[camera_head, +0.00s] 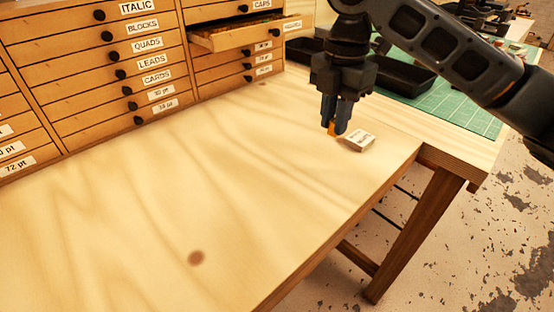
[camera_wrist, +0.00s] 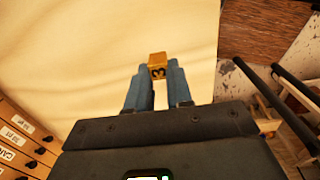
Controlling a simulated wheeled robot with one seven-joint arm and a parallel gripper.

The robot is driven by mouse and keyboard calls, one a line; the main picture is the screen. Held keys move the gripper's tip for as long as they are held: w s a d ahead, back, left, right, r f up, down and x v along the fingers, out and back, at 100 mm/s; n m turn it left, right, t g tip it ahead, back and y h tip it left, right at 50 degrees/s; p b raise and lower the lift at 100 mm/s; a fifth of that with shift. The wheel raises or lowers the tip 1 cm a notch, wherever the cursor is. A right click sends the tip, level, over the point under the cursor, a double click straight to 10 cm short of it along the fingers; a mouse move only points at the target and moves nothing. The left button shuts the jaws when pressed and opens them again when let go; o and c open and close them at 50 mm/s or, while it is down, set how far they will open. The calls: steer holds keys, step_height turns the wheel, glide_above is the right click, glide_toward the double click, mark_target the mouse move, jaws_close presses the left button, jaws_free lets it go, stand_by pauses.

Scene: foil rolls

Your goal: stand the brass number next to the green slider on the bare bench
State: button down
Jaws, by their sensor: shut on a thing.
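My gripper (camera_head: 335,128) points down over the right part of the bare bench (camera_head: 150,215), near its right edge. It is shut on the brass number (camera_wrist: 158,66), a small golden block with a dark 3 on it, which shows between the fingertips in the wrist view. In the head view only a small orange-gold bit of the brass number (camera_head: 331,128) shows at the fingertips. It is low, close to the bench top; I cannot tell if it touches. I cannot make out a green slider in either view.
A small pale labelled box (camera_head: 358,141) lies on the bench just right of my gripper. A drawer cabinet (camera_head: 90,60) stands behind, with one drawer (camera_head: 240,38) pulled out. Black trays (camera_head: 405,80) and a green mat (camera_head: 465,112) lie behind right. The bench's left and middle are clear.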

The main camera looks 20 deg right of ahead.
steer(key=a+f, duration=0.1)
steer(key=a, duration=0.1)
steer(key=w+a+f+p, duration=0.1)
steer(key=a+f, duration=0.1)
steer(key=a, duration=0.1)
steer(key=w+a+f, duration=0.1)
steer(key=a+f, duration=0.1)
steer(key=a, duration=0.1)
steer(key=shift+f+p, duration=0.45)
steer(key=shift+f, duration=1.6)
steer(key=shift+f, duration=0.1)
steer(key=c, duration=1)
jaws_free()
step_height(320, 180, up, 12)
steer(key=shift+r+b, duration=0.15)
steer(key=shift+b, duration=0.5)
